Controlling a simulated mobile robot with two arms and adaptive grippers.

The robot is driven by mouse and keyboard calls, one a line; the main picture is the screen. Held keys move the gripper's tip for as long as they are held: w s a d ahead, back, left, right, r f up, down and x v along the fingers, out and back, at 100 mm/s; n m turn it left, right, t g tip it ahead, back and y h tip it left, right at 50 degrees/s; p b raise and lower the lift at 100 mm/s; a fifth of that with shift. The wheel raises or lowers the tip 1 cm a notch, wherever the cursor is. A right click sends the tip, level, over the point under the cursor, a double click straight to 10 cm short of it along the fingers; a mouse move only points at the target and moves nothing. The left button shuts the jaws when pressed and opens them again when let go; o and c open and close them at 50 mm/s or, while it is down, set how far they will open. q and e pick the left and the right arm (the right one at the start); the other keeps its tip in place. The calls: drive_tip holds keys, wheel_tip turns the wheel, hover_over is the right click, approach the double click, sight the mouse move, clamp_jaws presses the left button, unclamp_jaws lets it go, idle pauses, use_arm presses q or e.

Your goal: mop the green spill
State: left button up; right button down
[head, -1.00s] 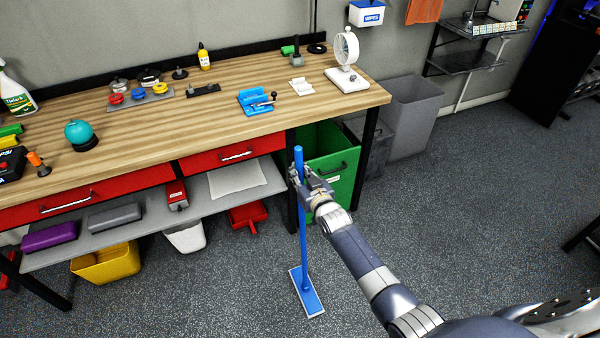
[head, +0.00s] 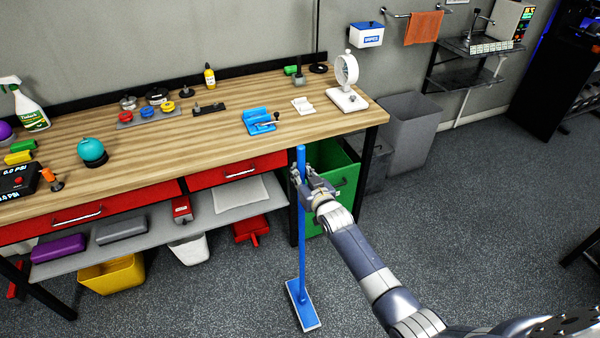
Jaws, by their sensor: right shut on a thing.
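A blue mop (head: 303,244) stands nearly upright in front of the workbench's right part, its flat blue head (head: 302,303) low over the speckled grey floor; I cannot tell if it touches. My right gripper (head: 305,185) is shut on the upper part of the mop's handle. No green spill shows on the visible floor. My left gripper is not in view.
A wooden workbench (head: 220,145) with red drawers and a lower shelf runs along the wall. A green bin (head: 343,185) stands close behind the mop, with a grey bin (head: 411,110) farther right. A yellow bin (head: 112,275) sits under the shelf.

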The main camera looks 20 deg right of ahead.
sight(302, 162)
drive_tip(key=shift+r+p, duration=2.1)
drive_tip(key=shift+r, duration=0.6)
drive_tip(key=shift+a+f, duration=0.1)
